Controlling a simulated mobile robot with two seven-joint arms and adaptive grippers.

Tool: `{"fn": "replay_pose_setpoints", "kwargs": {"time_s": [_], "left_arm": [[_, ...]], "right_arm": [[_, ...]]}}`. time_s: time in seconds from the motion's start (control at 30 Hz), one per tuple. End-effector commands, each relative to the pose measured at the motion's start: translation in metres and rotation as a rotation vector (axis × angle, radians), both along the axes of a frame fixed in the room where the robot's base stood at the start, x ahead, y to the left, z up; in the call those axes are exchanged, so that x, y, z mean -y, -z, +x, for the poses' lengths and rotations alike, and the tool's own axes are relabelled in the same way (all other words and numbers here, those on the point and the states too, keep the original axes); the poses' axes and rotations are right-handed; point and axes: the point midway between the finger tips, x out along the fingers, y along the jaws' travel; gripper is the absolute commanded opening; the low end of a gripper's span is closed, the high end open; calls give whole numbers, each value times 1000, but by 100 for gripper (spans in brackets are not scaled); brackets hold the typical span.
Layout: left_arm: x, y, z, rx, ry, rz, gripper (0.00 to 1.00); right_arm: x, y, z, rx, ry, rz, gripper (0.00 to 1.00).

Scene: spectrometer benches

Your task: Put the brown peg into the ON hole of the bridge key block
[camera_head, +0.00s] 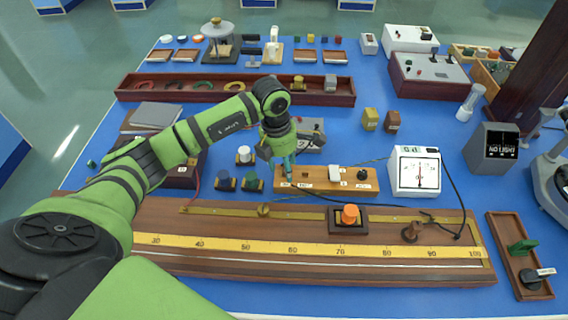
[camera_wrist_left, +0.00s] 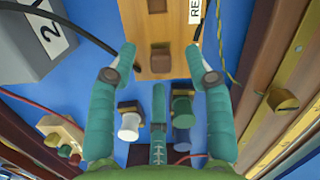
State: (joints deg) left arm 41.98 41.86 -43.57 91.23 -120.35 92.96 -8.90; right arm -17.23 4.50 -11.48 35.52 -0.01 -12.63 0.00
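The bridge key block (camera_head: 320,184) is a light wooden bar with small labels, a white piece and a black knob on top. Its near part fills the top middle of the left wrist view (camera_wrist_left: 182,32). A small square brown piece, apparently the brown peg (camera_wrist_left: 160,52), shows on the block there. A second dark brown square (camera_wrist_left: 157,5) at the top edge looks like a hole; its label is cut off. My left gripper (camera_head: 289,178) is over the block's left end. Its teal fingers (camera_wrist_left: 160,62) are open, one each side of the brown piece. My right gripper is out of view.
White (camera_head: 244,155), blue (camera_head: 223,180) and green (camera_head: 252,182) knobs stand left of the block. A long scaled wooden board (camera_head: 300,258) lies in front, with an orange knob (camera_head: 350,214). A white meter (camera_head: 415,171) stands at right, with wires by the block.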

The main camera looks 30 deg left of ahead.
Motion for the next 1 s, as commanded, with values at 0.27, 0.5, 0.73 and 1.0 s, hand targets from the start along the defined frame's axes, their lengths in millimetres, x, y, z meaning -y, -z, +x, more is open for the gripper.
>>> {"fn": "replay_pose_setpoints", "kwargs": {"time_s": [0.27,0.5,0.73,1.0], "left_arm": [[-1,-11,0,2,0,-1,51],[-7,-59,-2,6,0,1,51],[-11,-101,-5,2,1,1,51],[-13,-120,-7,0,0,0,51]], "right_arm": [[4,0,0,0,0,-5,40],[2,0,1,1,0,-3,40],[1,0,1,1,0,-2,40],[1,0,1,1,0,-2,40]]}}
